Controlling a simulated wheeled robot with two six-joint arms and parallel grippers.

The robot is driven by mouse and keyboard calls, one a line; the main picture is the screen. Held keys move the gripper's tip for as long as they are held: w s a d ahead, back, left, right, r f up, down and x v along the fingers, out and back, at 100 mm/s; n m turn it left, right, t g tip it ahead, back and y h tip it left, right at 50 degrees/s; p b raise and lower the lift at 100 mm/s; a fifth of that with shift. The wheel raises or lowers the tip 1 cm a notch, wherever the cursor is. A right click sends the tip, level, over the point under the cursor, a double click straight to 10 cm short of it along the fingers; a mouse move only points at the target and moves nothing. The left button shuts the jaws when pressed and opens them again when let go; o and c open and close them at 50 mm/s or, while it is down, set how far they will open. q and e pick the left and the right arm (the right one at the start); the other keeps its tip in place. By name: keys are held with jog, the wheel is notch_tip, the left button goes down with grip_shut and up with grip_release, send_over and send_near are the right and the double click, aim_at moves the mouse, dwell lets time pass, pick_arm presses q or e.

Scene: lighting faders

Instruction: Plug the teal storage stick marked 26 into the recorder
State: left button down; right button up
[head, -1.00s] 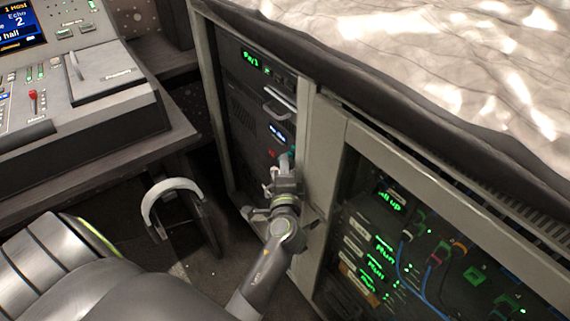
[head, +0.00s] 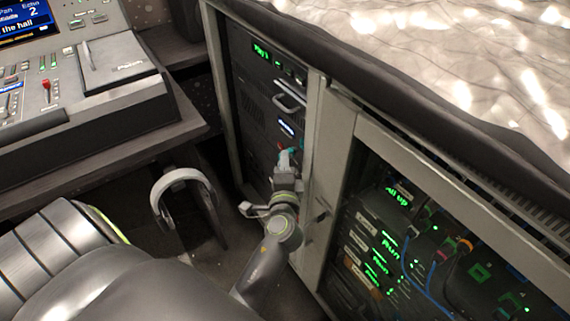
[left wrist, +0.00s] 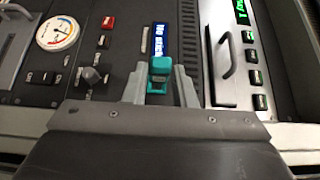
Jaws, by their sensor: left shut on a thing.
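A teal storage stick (left wrist: 160,72) is between the fingers of my left gripper (left wrist: 158,88), which is shut on it. Its marking cannot be read. In the head view the stick's teal (head: 293,151) shows at the tip of my left gripper (head: 287,160), close to the rack face. The recorder panel (left wrist: 120,50) is in front of the fingers, with a small blue display (left wrist: 161,40) just beyond the stick. I cannot tell whether the stick touches the recorder; its socket is hidden. My right gripper is not in view.
A round gauge (left wrist: 57,33), a red button (left wrist: 108,22) and a knob (left wrist: 91,76) lie left of the fingers. A handle (left wrist: 225,55) is to the right. The rack's pale frame post (head: 325,150) stands right of my arm. A mixing desk (head: 100,90) is at left.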

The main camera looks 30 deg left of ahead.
aim_at(294, 155)
pick_arm(q)
jog(key=shift+w+a+m+t+h+p, duration=0.2)
jog(key=shift+w+m+t+h+p, duration=0.2)
jog(key=shift+w+m+h+p, duration=0.25)
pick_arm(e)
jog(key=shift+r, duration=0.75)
pick_arm(q)
jog(key=shift+s, duration=0.15)
jog(key=shift+w+d+b, duration=0.25)
jog(key=shift+w, duration=0.25)
jog(key=shift+w+d+b, duration=0.2)
jog(key=shift+w, duration=0.25)
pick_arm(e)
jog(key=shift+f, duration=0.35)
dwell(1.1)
pick_arm(q)
jog(key=shift+r, duration=0.15)
dwell(0.5)
jog(key=c, duration=1.1)
grip_release()
jog(key=shift+w+d, duration=0.1)
jog(key=shift+w, duration=0.1)
